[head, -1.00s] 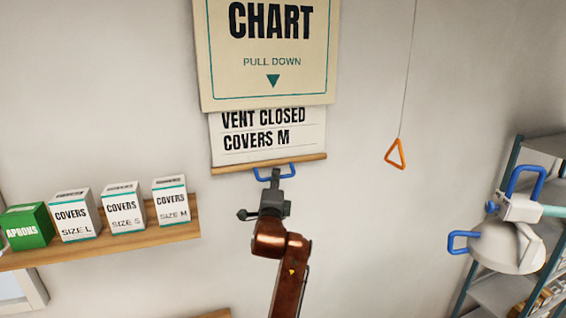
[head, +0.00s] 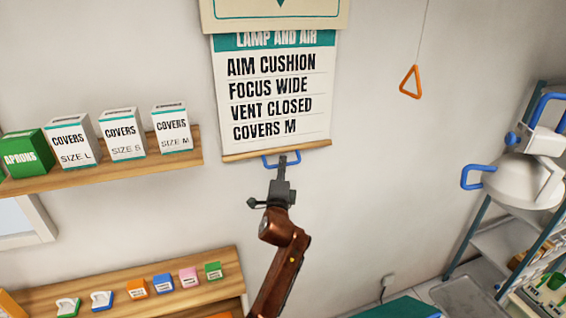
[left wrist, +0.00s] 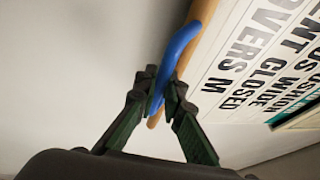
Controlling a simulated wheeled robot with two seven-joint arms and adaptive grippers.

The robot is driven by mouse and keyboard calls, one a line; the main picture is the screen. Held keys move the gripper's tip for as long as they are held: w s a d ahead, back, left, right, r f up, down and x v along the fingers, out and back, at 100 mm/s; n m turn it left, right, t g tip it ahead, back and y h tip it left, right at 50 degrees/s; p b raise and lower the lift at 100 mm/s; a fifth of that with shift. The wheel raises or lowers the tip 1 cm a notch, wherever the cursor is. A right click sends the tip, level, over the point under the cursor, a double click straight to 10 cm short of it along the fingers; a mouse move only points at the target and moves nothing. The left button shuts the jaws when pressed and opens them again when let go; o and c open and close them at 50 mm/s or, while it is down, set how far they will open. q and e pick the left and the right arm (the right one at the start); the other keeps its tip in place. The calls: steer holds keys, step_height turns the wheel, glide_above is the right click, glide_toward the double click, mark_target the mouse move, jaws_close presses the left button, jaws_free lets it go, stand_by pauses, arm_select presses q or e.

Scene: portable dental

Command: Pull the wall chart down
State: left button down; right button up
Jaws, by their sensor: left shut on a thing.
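The wall chart (head: 275,98) hangs partly unrolled below its cream cover board (head: 280,14). Its visible lines read "LAMP AND AIR", "AIM CUSHION", "FOCUS WIDE", "VENT CLOSED" and "COVERS M". A wooden bar (head: 234,157) runs along its bottom edge, with a blue handle (head: 270,162) under it. My left gripper (head: 282,162) is shut on the blue handle. In the left wrist view both fingers (left wrist: 160,90) close around the handle (left wrist: 173,52), beside the wooden bar (left wrist: 203,12). My right gripper is not in view.
An orange triangle pull (head: 411,82) hangs on a cord to the right. A white lamp with blue handles (head: 515,180) is at the far right by a metal rack. A shelf (head: 120,175) with cover boxes is left, and a lower shelf (head: 225,265) holds small boxes.

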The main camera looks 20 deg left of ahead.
arm_select(q)
steer(key=c, duration=2)
jaws_free()
steer(key=v, duration=1.2)
